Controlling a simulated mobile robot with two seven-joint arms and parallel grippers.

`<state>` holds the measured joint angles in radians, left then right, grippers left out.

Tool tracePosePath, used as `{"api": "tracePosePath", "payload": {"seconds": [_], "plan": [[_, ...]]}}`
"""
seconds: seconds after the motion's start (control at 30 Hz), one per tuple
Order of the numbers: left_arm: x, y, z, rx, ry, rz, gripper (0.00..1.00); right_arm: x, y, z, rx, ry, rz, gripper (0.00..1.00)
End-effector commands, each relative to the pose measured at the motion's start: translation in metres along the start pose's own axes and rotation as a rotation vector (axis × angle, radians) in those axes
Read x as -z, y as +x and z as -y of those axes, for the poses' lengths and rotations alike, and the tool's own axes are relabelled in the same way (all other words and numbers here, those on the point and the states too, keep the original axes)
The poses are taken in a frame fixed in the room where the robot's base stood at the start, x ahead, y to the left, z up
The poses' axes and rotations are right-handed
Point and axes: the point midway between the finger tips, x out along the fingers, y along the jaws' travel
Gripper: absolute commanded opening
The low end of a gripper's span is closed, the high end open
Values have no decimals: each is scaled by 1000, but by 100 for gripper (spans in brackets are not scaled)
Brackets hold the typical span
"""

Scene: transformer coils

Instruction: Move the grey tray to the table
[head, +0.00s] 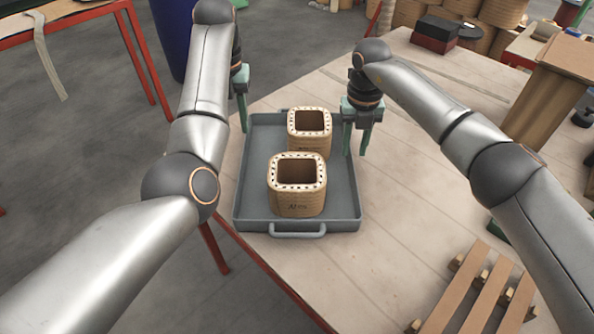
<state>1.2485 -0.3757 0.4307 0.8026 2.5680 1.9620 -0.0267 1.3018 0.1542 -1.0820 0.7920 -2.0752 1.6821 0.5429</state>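The grey tray (252,190) lies flat at the near-left part of the wooden table (400,240), its left side by the table's edge. Two square tan coils (297,199) (324,143) stand upright in it, one behind the other. My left gripper (244,130) is at the tray's far-left corner; it is seen side-on, so its finger gap is hidden. My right gripper (356,153) points down at the tray's right rim, its two fingers apart. I cannot tell whether either touches the tray.
A slatted wooden rack (480,295) lies at the near right. A cardboard box (548,90) stands at the right, and a dark and red box (435,33) at the back. A red-framed table (60,22) is at the far left, with a blue barrel (172,35) beside it. Bare tabletop lies right of the tray.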

Motion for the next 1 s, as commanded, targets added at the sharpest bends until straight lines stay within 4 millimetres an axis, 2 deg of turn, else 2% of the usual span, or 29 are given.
{"api": "tracePosePath", "payload": {"seconds": [0.03, 0.2, 0.4, 1.0], "plan": [[0, 0, 0, 0, 0, 0, 35, -1, -13, 0, 0, 0, 5, 35], [0, 0, 0, 0, 0, 1, 35, -1, -45, 0, 0, 0, 3, 35], [0, 0, 0, 0, 0, 1, 35, 0, -66, 0, 0, 0, 1, 35], [0, 0, 0, 0, 0, 1, 35, 0, -69, 0, 0, 0, -1, 35]]}}
